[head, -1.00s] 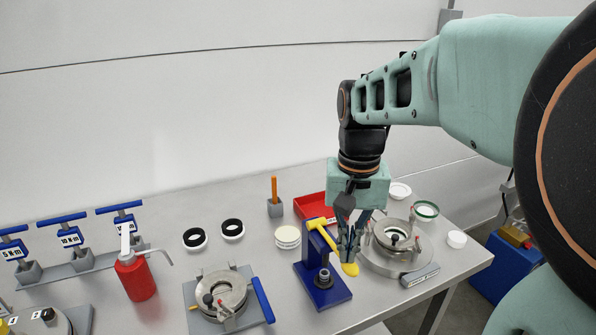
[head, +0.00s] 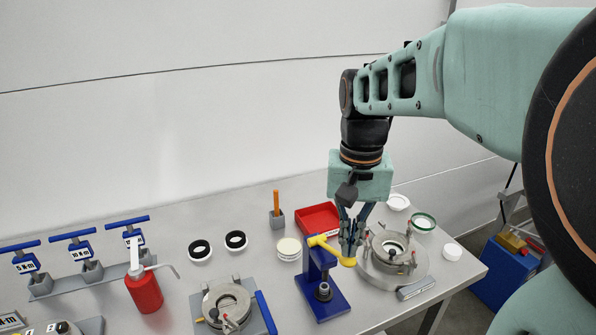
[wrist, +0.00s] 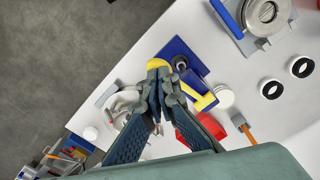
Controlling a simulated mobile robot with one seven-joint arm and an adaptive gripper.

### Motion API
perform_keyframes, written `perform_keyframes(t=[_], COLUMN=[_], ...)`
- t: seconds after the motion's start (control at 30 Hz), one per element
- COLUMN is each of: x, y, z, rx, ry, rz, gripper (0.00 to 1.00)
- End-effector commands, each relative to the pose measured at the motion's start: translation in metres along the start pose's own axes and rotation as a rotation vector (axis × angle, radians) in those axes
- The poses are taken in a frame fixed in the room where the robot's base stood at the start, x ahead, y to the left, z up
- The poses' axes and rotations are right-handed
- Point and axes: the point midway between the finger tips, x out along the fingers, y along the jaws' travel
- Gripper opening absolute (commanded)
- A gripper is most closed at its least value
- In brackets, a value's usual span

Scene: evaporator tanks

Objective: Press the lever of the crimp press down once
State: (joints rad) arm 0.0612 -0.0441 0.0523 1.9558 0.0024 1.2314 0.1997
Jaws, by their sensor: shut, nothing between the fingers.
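The crimp press is blue (head: 325,300), with an upright post and a flat base. Its yellow lever (head: 331,250) runs from the post top to the right and slopes down slightly to a rounded end. My gripper (head: 350,254) is shut and empty, pointing down at that lever end. In the wrist view the fingertips (wrist: 157,70) lie right beside the yellow lever end (wrist: 155,63), partly over it. I cannot tell whether they touch. The blue base (wrist: 183,58) shows beyond them.
A round metal fixture (head: 392,255) stands close to the gripper's right. A red tray (head: 318,219) lies behind the press, with stacked pale discs (head: 289,249) to its left. A clamp with a blue handle (head: 265,313) stands farther left.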

Motion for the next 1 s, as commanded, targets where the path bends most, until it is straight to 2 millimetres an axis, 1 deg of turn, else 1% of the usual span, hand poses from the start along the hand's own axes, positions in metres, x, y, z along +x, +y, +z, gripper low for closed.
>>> perform_keyframes(t=[0.03,0.43,0.53,0.87,1.0], x=[-0.007,-0.035,-0.038,-0.038,-0.047], y=[0.0,0.0,0.0,0.001,0.01], z=[0.0,0.0,0.0,-0.001,-0.006], rx=[0.0,0.0,0.0,0.005,0.054], ry=[0.001,0.002,0.002,0.003,0.009], rz=[0.0,0.0,0.0,-0.001,-0.003], gripper=[0.0,0.0,0.0,0.0,0.0])
